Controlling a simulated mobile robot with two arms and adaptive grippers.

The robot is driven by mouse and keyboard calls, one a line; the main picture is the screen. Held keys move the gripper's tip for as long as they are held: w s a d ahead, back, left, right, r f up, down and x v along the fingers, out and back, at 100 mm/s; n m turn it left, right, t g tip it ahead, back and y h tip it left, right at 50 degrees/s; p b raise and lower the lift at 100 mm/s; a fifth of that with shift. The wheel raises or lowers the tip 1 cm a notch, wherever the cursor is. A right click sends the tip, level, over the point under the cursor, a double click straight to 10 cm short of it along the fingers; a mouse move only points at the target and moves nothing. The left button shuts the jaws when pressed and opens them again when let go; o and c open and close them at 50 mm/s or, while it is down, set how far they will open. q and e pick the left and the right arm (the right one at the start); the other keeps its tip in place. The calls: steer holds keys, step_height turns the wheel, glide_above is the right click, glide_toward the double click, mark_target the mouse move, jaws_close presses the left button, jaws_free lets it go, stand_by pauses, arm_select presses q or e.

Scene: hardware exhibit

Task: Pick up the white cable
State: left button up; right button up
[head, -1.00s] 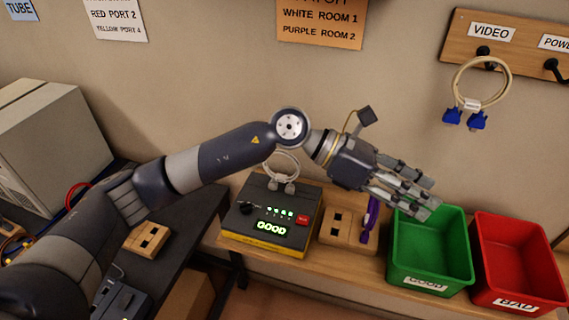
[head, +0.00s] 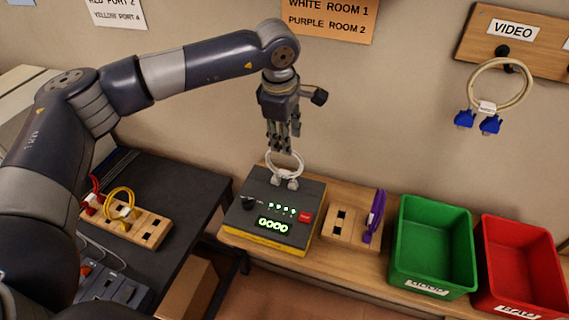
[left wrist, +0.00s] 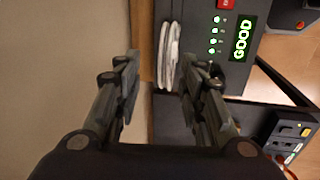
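The white cable (head: 284,166) is looped at the back of the tester box (head: 250,212), with its two plugs at the box's top edge. My left gripper (head: 284,148) points down just above the cable loop. In the left wrist view the fingers of my left gripper (left wrist: 158,75) are apart, and the white cable (left wrist: 170,55) lies ahead between them, near the right finger. Whether a finger touches it I cannot tell. The tester box also shows in the left wrist view (left wrist: 205,20), its display reading GOOD. My right gripper is not in view.
A wooden block with a purple cable (head: 375,217) stands right of the tester. A green bin (head: 408,262) and a red bin (head: 495,272) stand further right. A beige cable (head: 528,85) hangs on the wall. Red and yellow cables (head: 122,195) sit in a block at left.

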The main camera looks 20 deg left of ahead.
arm_select(q)
step_height(320, 180, down, 4)
steer(key=p, duration=0.3)
steer(key=shift+f, duration=0.2)
steer(key=shift+w+f, duration=0.2)
steer(key=shift+f, duration=0.3)
jaws_close()
